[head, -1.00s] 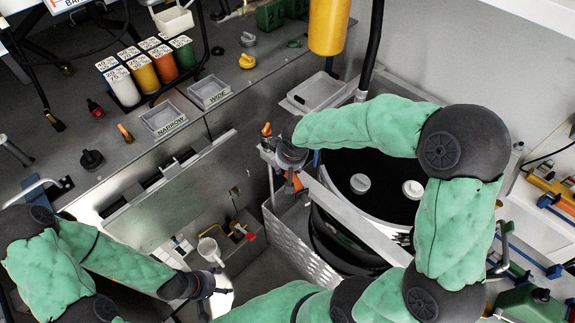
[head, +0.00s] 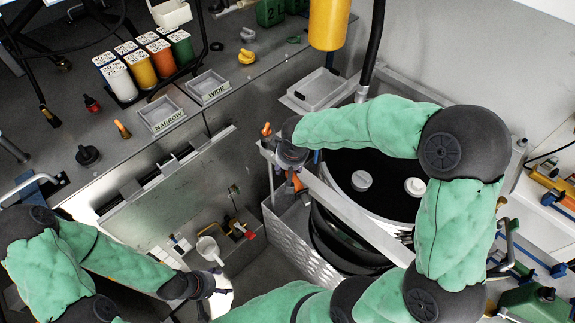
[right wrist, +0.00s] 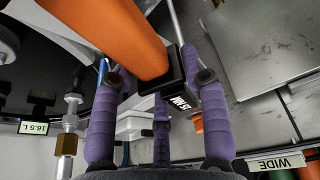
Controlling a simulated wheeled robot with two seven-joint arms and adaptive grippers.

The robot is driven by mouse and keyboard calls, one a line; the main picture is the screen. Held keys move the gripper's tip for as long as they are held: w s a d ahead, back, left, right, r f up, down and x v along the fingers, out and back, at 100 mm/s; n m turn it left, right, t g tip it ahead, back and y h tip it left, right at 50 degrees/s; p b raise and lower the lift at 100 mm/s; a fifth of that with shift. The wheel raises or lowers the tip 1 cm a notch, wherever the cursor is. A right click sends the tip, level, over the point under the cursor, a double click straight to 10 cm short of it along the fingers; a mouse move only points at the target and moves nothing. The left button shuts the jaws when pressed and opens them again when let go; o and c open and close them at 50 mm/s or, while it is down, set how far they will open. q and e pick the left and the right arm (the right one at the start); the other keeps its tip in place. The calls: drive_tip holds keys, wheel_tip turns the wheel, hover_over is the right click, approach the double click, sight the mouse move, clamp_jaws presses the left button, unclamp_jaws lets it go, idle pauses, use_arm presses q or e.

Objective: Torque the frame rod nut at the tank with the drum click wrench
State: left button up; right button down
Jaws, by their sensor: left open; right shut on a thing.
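The drum click wrench shows in the right wrist view as a thick orange handle (right wrist: 115,38) with a black collar marked 15 NM. My right gripper (right wrist: 155,88) is shut on it; in the head view the right gripper (head: 290,168) is beside the tank's left edge, with orange bits showing around it. The tank (head: 345,170) is a dark drum under a pale frame bar (head: 345,206). My left gripper (head: 214,284) is open and empty, low at the left, away from the tank.
A bench at the upper left holds coloured bottles (head: 140,66), the NARROW tray (head: 161,112) and the WIDE tray (head: 208,87). A brass fitting (right wrist: 67,145) and a 16.5 L label show in the right wrist view.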

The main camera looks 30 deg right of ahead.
drive_tip(key=shift+f+b, duration=0.4)
drive_tip(key=shift+w, duration=0.1)
drive_tip(key=shift+a+b, duration=0.2)
drive_tip(key=shift+b, duration=0.25)
drive_tip(key=a+m+b, duration=0.2)
drive_tip(key=b, duration=0.1)
drive_tip(key=shift+a+h, duration=0.1)
drive_tip(key=shift+h, duration=0.2)
drive_tip(key=shift+r, duration=0.1)
